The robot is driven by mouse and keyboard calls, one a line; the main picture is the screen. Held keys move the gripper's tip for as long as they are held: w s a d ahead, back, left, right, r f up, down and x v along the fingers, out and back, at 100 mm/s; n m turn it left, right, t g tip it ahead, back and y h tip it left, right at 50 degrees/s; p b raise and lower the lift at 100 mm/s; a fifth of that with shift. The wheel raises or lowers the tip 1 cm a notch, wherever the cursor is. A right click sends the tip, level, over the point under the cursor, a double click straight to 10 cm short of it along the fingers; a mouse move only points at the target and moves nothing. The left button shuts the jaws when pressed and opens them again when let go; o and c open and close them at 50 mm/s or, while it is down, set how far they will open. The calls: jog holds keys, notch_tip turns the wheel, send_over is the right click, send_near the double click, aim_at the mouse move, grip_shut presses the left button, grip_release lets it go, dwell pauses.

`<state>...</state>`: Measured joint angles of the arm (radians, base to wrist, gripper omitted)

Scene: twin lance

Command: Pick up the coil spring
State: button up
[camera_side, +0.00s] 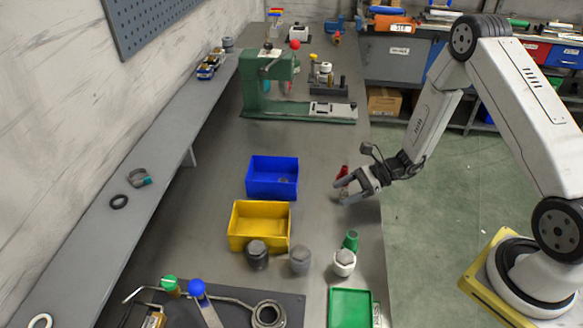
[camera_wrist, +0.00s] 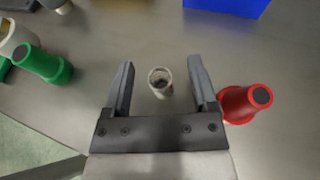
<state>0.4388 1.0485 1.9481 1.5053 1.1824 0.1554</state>
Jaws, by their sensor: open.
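A small upright, hollow, pale grey-brown cylinder, apparently the coil spring (camera_wrist: 160,83), stands on the bench in the wrist view. Its coils are too small to make out. My gripper (camera_wrist: 161,66) is open, with one finger on each side of it and a visible gap to both fingers. In the side view my gripper (camera_side: 341,192) is low over the bench near its right edge. There the spring (camera_side: 344,192) is mostly hidden among the fingers.
A red stepped cylinder (camera_wrist: 245,102) stands close outside the right finger. A green one (camera_wrist: 44,65) is farther left. Blue (camera_side: 272,188) and yellow (camera_side: 257,242) bins stand left of my gripper in the side view.

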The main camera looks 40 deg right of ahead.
dwell(0.5)
grip_shut()
jog(key=shift+r, duration=0.15)
jog(key=shift+r, duration=0.8)
jog(key=s+r, duration=1.1)
jog(key=s, duration=0.3)
jog(key=shift+a, duration=0.15)
